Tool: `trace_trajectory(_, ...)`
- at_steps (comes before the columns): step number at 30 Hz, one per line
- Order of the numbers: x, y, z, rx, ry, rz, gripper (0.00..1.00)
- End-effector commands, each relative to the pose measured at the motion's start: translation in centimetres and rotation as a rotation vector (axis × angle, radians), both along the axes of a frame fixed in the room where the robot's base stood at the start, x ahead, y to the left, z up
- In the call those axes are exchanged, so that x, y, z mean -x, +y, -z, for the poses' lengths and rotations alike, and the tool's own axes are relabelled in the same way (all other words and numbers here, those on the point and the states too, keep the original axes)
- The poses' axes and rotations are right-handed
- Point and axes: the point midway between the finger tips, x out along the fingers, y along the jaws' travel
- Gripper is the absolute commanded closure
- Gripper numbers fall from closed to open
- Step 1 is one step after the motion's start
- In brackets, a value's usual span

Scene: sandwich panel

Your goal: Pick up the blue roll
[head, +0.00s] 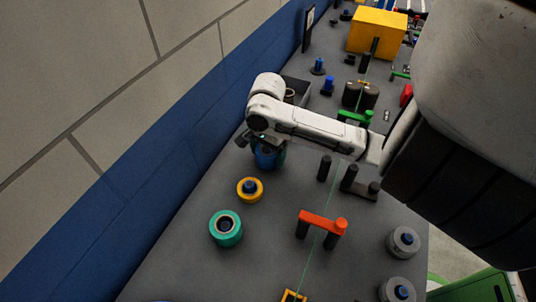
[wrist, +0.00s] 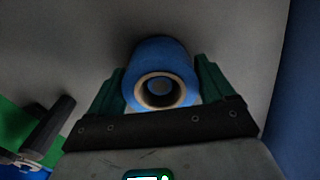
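The blue roll (wrist: 160,75) lies between the two green fingers of my gripper in the wrist view, its pale, hollow core facing the camera. The fingers (wrist: 160,90) stand wide apart, one on each side of the roll. I see no clear gap, but I cannot tell whether they press on it. In the head view the blue roll (head: 267,157) is at the table's left side, near the blue wall, partly hidden by my arm. My gripper (head: 258,142) is just above it in that view.
A yellow roll (head: 250,189) and a teal roll (head: 226,228) stand nearer on the grey table. An orange handle (head: 323,222) and black posts are to the right. A dark open box (head: 297,91) is just behind. The blue wall (head: 165,160) runs close along the left.

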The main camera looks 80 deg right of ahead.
Motion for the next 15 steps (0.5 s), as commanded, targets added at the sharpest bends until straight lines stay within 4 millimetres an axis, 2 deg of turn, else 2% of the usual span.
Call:
trace_trajectory(2,0.0,0.01,-0.01,0.0,0.0,0.0,0.26)
trace_trajectory(12,-0.02,0.01,-0.03,0.0,0.0,0.0,0.57)
trace_trajectory(15,-0.02,0.01,-0.03,0.0,0.0,0.0,0.57)
